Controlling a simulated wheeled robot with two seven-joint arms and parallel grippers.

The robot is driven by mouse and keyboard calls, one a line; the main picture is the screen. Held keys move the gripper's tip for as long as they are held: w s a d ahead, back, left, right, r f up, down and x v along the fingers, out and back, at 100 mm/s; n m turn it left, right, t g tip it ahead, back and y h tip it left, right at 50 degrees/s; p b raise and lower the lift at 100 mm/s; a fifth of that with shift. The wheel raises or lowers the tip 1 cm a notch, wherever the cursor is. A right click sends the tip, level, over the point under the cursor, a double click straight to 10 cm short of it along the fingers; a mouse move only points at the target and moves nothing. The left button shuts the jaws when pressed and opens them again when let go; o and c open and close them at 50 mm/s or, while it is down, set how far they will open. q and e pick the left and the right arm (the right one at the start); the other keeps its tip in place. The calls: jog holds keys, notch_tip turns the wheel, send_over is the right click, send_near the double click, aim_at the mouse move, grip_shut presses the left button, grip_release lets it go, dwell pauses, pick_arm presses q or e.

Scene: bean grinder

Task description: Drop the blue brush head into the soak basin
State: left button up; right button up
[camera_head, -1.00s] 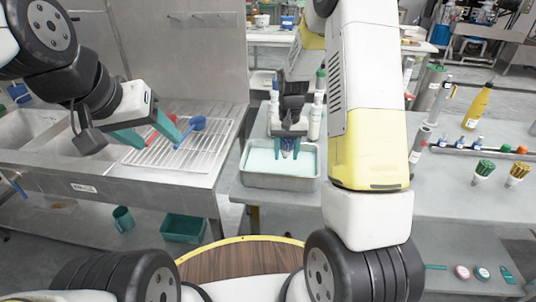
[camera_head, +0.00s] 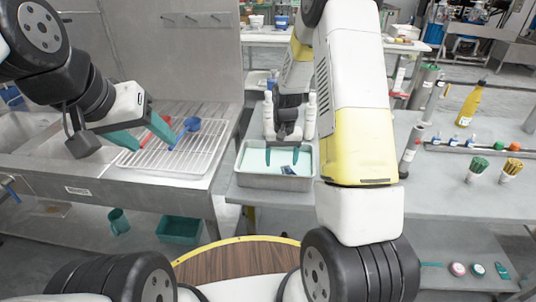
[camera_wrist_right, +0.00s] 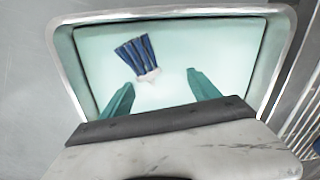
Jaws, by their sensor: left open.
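The blue brush head (camera_head: 288,169) lies in the pale liquid of the soak basin (camera_head: 246,179), a metal tray on the table. In the right wrist view the brush head (camera_wrist_right: 135,52) shows blue bristles and a white base, inside the basin rim (camera_wrist_right: 170,14). My right gripper (camera_head: 281,157) is over the basin with its teal fingers apart and nothing between them; it also shows in the wrist view (camera_wrist_right: 160,92). My left gripper (camera_head: 142,126) is open above the wire rack at the sink, near red and blue scoops.
The wire rack (camera_head: 200,160) holds a blue scoop (camera_head: 191,125) and a red-handled tool (camera_head: 158,127). White bottles stand behind the basin. A yellow bottle (camera_head: 473,105) and green and gold brushes (camera_head: 476,168) stand on the right table.

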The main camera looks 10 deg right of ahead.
jog(key=shift+d+r, duration=0.15)
jog(key=shift+r, duration=3.75)
jog(key=shift+s+r, duration=0.1)
jog(key=shift+r, duration=0.25)
jog(key=s+a+r+n+t+y, duration=0.1)
jog(key=s+r+t, duration=0.5)
jog(key=s+r, duration=1.5)
jog(key=s+a, duration=0.1)
jog(key=s, duration=0.2)
jog(key=shift+a+n+y, duration=0.2)
jog(key=shift+n+y, duration=0.2)
